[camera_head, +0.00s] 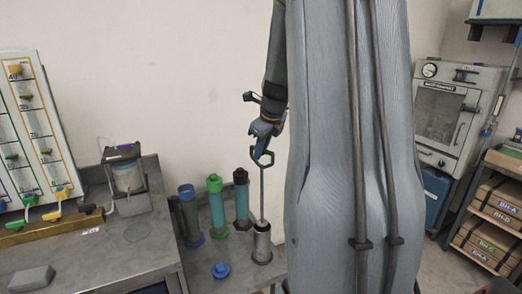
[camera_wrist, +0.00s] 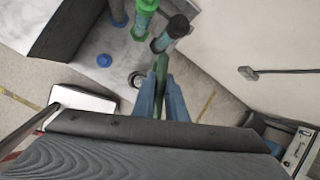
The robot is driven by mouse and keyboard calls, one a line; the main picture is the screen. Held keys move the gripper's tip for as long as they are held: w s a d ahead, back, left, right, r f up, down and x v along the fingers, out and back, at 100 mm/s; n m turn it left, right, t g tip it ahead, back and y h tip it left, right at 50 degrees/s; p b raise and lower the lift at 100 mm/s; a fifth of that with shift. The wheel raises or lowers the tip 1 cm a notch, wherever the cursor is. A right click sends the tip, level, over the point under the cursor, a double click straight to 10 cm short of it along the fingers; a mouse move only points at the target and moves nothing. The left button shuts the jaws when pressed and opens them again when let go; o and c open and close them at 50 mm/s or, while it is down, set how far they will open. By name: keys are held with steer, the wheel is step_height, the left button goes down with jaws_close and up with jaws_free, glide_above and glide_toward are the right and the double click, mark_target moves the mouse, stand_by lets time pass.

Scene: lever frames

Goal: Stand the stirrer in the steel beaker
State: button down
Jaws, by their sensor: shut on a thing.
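My gripper (camera_head: 262,140) is shut on the green ring-shaped handle of the stirrer (camera_head: 262,190). The stirrer hangs upright, its thin grey rod pointing down. The steel beaker (camera_head: 262,246) stands on the bench below it. In the head view the rod's lower end meets the beaker's mouth; I cannot tell whether the tip is inside or just over it. In the wrist view my gripper (camera_wrist: 162,92) holds the green handle (camera_wrist: 161,70), which hides the rod. The beaker (camera_wrist: 137,79) shows there just left of the handle.
A blue-capped cylinder (camera_head: 189,215), a green-capped one (camera_head: 216,208) and a black-capped one (camera_head: 241,203) stand left of the beaker. A blue cap (camera_head: 220,269) lies in front of them. A higher grey bench (camera_head: 100,262) is at the left. A wall stands behind.

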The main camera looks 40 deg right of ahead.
steer(key=b, duration=0.3)
glide_above(262, 189)
steer(key=shift+w+d+f, duration=0.1)
steer(key=shift+w+f, duration=0.1)
steer(key=shift+f, duration=1.6)
steer(key=shift+w+d+f, duration=0.1)
steer(key=shift+w+f, duration=0.1)
steer(key=shift+f, duration=1.7)
steer(key=shift+f+b, duration=2.3)
steer(key=shift+f, duration=1.45)
steer(key=shift+a+f+b, duration=0.1)
steer(key=shift+f+b, duration=0.65)
steer(key=shift+f, duration=0.35)
steer(key=c, duration=1.7)
jaws_free()
